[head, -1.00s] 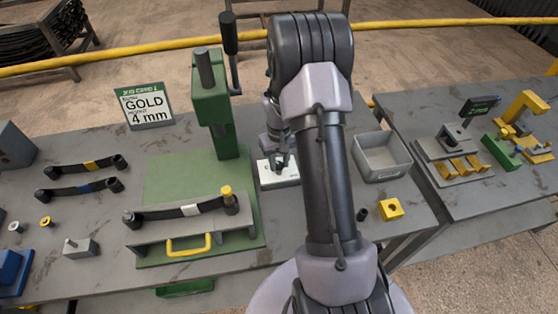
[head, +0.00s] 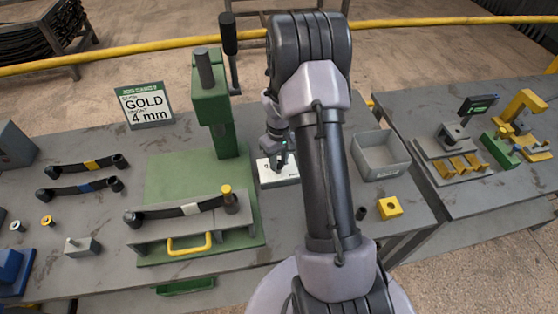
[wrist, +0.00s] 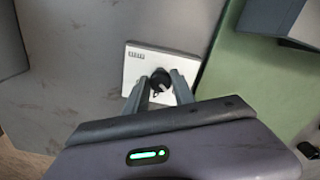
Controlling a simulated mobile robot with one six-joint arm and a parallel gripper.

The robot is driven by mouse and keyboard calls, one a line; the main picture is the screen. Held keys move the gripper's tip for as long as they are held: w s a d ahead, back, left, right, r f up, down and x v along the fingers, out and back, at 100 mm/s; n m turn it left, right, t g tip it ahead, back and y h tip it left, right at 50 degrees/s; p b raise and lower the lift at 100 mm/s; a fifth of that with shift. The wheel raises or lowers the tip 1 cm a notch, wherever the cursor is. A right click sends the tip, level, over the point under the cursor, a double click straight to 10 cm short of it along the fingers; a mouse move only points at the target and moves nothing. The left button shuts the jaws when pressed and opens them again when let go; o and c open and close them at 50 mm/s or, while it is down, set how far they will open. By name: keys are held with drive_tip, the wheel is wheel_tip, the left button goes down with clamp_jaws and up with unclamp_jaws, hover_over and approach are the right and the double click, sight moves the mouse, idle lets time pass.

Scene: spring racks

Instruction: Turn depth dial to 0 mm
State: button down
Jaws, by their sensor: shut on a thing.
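The depth dial is a dark round knob (wrist: 160,80) on a white block (wrist: 133,67), seen in the wrist view. In the head view the white block (head: 286,175) sits on the table just right of the green press. My gripper (wrist: 159,82) has its two fingers on either side of the knob and is shut on it. In the head view my gripper (head: 278,158) is over the block and hides most of the knob. Small markings show on the block's face, but I cannot read the dial's setting.
A green press (head: 212,105) stands left of the block, with a leaf spring (head: 170,212) on its fixture. A sign (head: 147,106) reads "GOLD 4 mm". A grey bin (head: 382,157) and a yellow block (head: 390,208) lie to the right.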

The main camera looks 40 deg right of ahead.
sight(279, 163)
drive_tip(key=c, duration=1.1)
unclamp_jaws()
drive_tip(key=shift+o, duration=0.2)
wheel_tip(279, 163, up, 18)
drive_tip(key=p, duration=0.4)
drive_tip(key=shift+f, duration=0.25)
